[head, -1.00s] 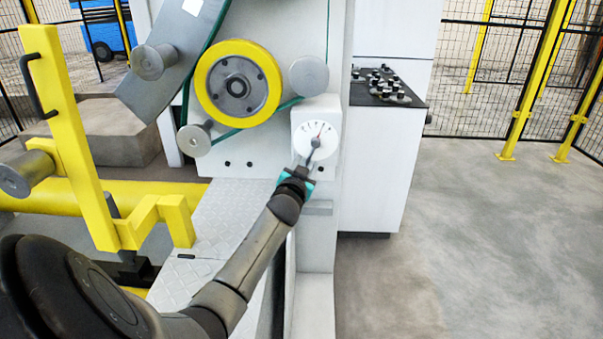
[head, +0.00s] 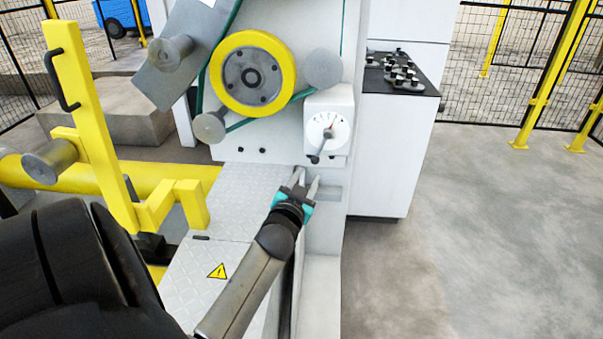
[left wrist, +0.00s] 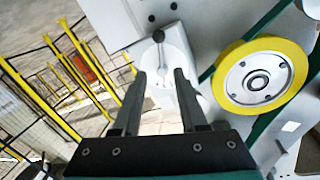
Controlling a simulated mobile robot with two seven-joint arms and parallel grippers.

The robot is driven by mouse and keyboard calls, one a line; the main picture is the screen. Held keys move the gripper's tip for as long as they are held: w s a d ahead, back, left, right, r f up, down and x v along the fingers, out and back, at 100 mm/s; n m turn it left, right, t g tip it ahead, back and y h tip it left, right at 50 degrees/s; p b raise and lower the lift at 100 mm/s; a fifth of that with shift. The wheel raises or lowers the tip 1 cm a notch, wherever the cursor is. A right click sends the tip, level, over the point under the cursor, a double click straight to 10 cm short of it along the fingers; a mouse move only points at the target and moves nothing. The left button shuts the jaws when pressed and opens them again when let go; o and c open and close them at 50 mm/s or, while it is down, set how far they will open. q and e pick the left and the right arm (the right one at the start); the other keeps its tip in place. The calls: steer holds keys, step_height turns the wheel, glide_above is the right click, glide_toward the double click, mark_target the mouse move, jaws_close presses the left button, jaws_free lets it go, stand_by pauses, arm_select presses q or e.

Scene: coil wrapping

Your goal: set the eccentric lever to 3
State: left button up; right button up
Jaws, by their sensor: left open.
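The white dial (head: 321,128) of the eccentric lever is on a white box on the machine's front, with small marks too fine to read. The lever (head: 322,147) has a dark knob and hangs from the dial's middle, down and slightly left. In the left wrist view the lever's knob (left wrist: 158,35) shows beyond the fingertips, with its rod. My left gripper (head: 306,178) is open and empty, a little below the knob and apart from it. In the left wrist view its two fingers (left wrist: 160,76) stand spread. My right gripper is not in view.
A yellow-rimmed roller (head: 227,81) with a green belt sits above left of the dial. A yellow bracket (head: 90,130) stands at left. A control panel (head: 402,75) is at right. Open floor (head: 480,230) lies at right, bounded by a fence.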

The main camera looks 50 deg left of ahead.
arm_select(q)
steer(key=shift+p+v, duration=0.35)
steer(key=shift+v, duration=1.4)
